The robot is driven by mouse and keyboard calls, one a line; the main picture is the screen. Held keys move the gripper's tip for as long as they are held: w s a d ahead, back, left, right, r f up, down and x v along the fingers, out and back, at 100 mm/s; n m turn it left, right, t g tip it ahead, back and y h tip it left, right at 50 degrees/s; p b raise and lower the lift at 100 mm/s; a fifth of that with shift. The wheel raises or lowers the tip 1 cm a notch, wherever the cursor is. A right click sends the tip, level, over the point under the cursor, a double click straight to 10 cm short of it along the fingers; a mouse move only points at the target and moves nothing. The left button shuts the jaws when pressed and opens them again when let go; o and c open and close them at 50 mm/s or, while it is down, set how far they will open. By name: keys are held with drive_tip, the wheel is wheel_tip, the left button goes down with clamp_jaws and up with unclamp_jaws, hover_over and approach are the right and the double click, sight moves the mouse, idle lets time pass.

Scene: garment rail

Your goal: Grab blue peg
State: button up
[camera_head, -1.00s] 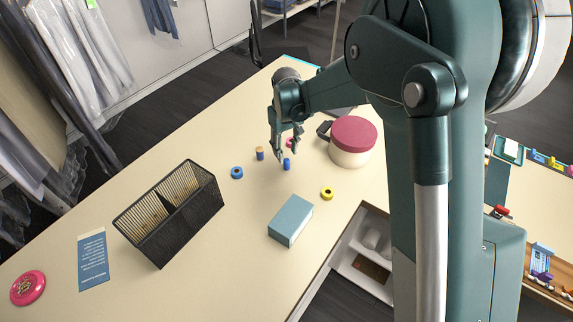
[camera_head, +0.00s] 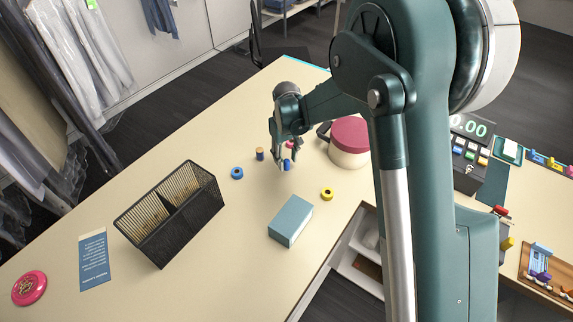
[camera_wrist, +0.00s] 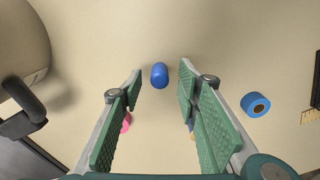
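The blue peg (camera_head: 287,164) stands on the cream table, a small blue cylinder. In the wrist view the blue peg (camera_wrist: 159,75) shows just beyond the fingertips, in line with the gap between them. My gripper (camera_head: 285,157) is over it in the head view, partly in front of it. In the wrist view my gripper (camera_wrist: 160,75) is open, with its green pads apart and nothing between them. I cannot tell exactly how high the fingertips are above the table.
A blue ring (camera_head: 237,173), a wooden-topped peg (camera_head: 260,154) and a yellow ring (camera_head: 327,194) are nearby. A pink item (camera_wrist: 126,122) lies behind the left finger. A red-lidded pot (camera_head: 349,140) stands at right. A blue-grey box (camera_head: 290,221) and black mesh organiser (camera_head: 190,222) stand in front.

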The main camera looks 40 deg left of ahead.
drive_tip(key=shift+f, duration=1.25)
drive_tip(key=shift+c, duration=0.6)
drive_tip(key=c, duration=0.8)
